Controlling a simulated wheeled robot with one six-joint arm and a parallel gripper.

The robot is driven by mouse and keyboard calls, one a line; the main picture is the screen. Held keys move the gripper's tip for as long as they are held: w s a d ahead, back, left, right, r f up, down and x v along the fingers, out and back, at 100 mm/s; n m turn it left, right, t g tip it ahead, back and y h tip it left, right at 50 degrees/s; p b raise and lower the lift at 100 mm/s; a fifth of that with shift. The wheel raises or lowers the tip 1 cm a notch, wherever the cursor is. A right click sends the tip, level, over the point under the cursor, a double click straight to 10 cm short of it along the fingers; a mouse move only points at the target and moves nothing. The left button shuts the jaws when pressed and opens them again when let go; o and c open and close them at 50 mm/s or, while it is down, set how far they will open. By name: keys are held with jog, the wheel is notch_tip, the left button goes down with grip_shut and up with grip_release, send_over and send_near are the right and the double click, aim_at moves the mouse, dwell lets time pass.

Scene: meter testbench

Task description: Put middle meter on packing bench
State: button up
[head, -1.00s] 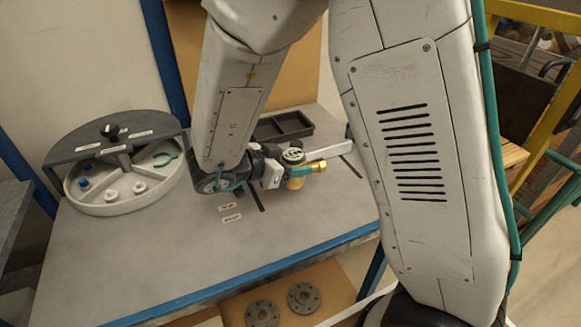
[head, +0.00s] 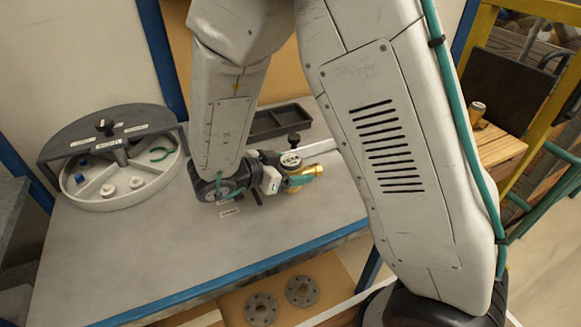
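A brass meter (head: 297,184) with a round, pale-faced top is at my gripper, above the grey testbench top. It is the only meter I can make out clearly, so its place among others does not show. My gripper (head: 289,181) reaches it from the left, and its teal-tipped fingers are around the body and appear closed on it. A pale bar (head: 320,148) and a black knob (head: 294,139) of the test fixture are just behind the meter. My arm hides the right part of the bench. I cannot identify the packing bench for certain.
A round divided tray (head: 122,203) with small parts stands at left on the testbench (head: 150,255). A black tray (head: 270,124) lies at the back. Flanges (head: 301,291) are on the lower shelf. A small can-like item (head: 477,113) stands on a slatted wooden surface (head: 503,148) at right.

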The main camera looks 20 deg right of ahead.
jog(key=shift+a+r, duration=0.2)
jog(key=shift+r, duration=0.05)
jog(key=v, duration=1.2)
jog(key=w+r+n+t+y, duration=0.3)
jog(key=w+r+t+y, duration=0.5)
jog(key=w, duration=0.4)
notch_tip(320, 180, up, 8)
jog(key=s+a+n+y, duration=0.2)
jog(key=n+y, duration=0.4)
jog(key=y, duration=0.2)
jog(key=s+d+f+n+g+h, duration=0.1)
jog(key=s+d, duration=0.4)
jog(key=s, duration=0.5)
jog(key=s+d+f+n+g+h, duration=0.1)
jog(key=s+d+n+g, duration=0.2)
jog(key=s, duration=0.7)
jog(key=s+d+f+n+g, duration=0.2)
jog(key=s+d+g, duration=0.3)
jog(key=s+d, duration=0.3)
jog(key=shift+s+d+n+h, duration=0.25)
jog(key=shift+s+n+h, duration=0.15)
jog(key=shift+s, duration=0.6)
